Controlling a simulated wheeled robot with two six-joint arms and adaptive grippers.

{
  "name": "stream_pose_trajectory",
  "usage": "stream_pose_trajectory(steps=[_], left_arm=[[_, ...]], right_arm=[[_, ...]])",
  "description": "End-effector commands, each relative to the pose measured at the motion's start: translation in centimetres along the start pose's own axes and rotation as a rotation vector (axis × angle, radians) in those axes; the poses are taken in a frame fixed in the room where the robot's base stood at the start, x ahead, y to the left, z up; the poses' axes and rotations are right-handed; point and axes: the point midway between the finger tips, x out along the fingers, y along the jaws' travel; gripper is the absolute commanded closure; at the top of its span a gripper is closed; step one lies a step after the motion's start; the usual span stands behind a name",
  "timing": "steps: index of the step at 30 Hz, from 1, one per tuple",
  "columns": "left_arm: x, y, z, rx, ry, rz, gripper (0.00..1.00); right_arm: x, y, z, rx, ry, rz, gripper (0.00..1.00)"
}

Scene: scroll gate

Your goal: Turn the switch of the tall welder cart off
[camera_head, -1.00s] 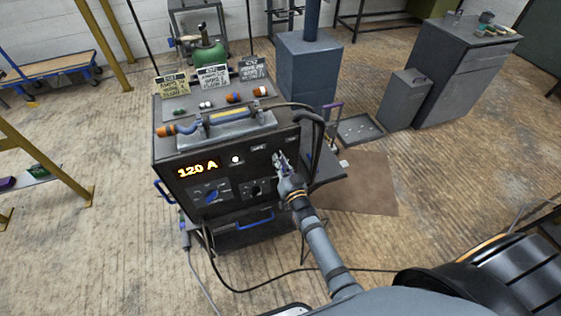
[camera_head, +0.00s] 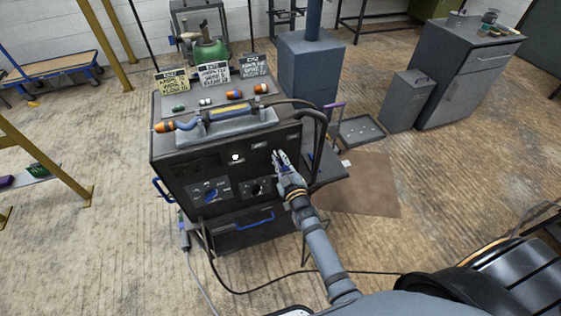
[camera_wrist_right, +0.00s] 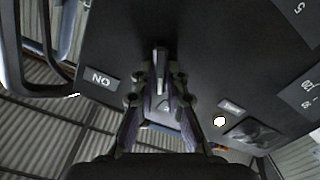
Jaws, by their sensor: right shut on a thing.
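The dark welder cart (camera_head: 172,180) stands left of centre in the head view, with two knobs and a white lamp (camera_head: 236,157) on its front panel. Its number display (camera_head: 203,163) is dark. My right gripper (camera_head: 280,160) is at the upper right of this panel. In the right wrist view my right gripper (camera_wrist_right: 158,82) has its fingers closed around the small switch (camera_wrist_right: 161,57), which is mostly hidden between them. A label (camera_wrist_right: 101,79) reading ON upside down is beside it. The white lamp also shows in the wrist view (camera_wrist_right: 219,121). My left gripper is not in view.
A blue-grey block with a post (camera_head: 308,75) stands behind the cart, and a grey cabinet (camera_head: 465,80) at the back right. Cables (camera_head: 300,272) trail on the floor.

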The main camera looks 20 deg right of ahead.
Motion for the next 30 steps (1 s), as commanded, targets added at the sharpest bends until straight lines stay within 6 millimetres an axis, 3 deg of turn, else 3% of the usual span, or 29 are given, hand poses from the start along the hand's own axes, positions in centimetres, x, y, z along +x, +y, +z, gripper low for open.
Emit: stream_pose_trajectory(steps=[12,29,30], left_arm=[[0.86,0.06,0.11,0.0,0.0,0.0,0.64],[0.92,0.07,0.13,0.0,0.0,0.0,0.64],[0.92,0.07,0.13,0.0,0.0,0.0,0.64]], right_arm=[[-0.04,-0.17,0.1,-0.181,-0.001,-0.001,1.0],[-0.04,-0.15,0.07,-0.21,-0.002,-0.001,1.0],[-0.04,-0.15,0.08,-0.21,-0.002,-0.001,0.83]])
